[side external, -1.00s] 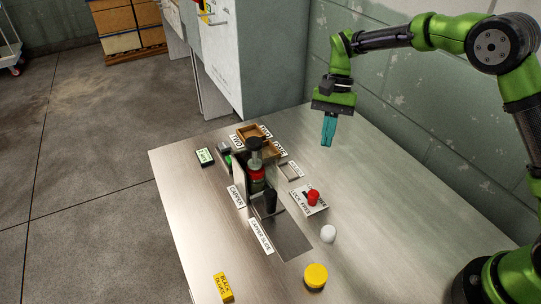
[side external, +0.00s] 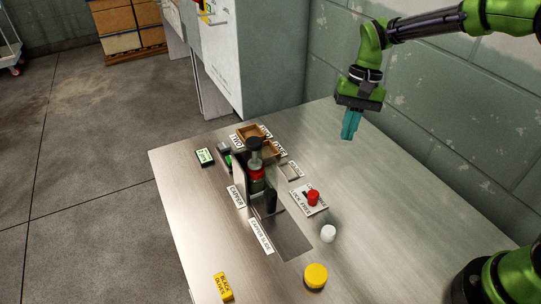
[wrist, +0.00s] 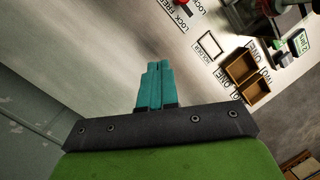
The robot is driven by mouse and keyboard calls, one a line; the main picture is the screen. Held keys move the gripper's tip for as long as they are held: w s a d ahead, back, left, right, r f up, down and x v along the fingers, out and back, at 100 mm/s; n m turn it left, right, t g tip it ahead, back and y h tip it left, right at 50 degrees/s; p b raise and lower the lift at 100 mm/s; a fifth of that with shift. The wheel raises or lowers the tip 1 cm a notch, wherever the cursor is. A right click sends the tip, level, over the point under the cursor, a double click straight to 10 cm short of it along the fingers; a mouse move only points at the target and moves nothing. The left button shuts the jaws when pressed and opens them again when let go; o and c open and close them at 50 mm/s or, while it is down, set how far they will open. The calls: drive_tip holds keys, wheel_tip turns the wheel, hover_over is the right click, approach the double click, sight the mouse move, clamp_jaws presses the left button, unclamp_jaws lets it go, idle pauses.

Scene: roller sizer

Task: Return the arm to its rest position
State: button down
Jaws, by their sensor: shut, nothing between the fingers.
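My gripper (side external: 350,128) has teal fingers that are shut with nothing between them. In the side external view it hangs above the back right part of the metal table (side external: 400,185), pointing down and clear of the fixtures. In the wrist view the closed fingers (wrist: 155,85) point toward the table top, with nothing at their tips.
The capper (side external: 256,172) stands mid-table, with wooden trays (side external: 262,140) behind it. A red knob (side external: 313,198), a white cap (side external: 328,233), a yellow cap (side external: 316,275) and a yellow block (side external: 223,287) are nearby. A green block wall (side external: 445,90) runs behind. The table's right side is clear.

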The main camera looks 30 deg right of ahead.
drive_tip(key=s+d+r+n+t, duration=0.1)
drive_tip(key=s+r+t, duration=0.3)
drive_tip(key=s, duration=0.5)
drive_tip(key=s+d+r+n+t, duration=0.1)
drive_tip(key=s+d+r+t, duration=0.2)
drive_tip(key=s+r, duration=0.3)
drive_tip(key=s+t, duration=0.1)
drive_tip(key=s, duration=0.2)
drive_tip(key=shift+s+r+n+h, duration=0.3)
drive_tip(key=shift+s+r, duration=0.05)
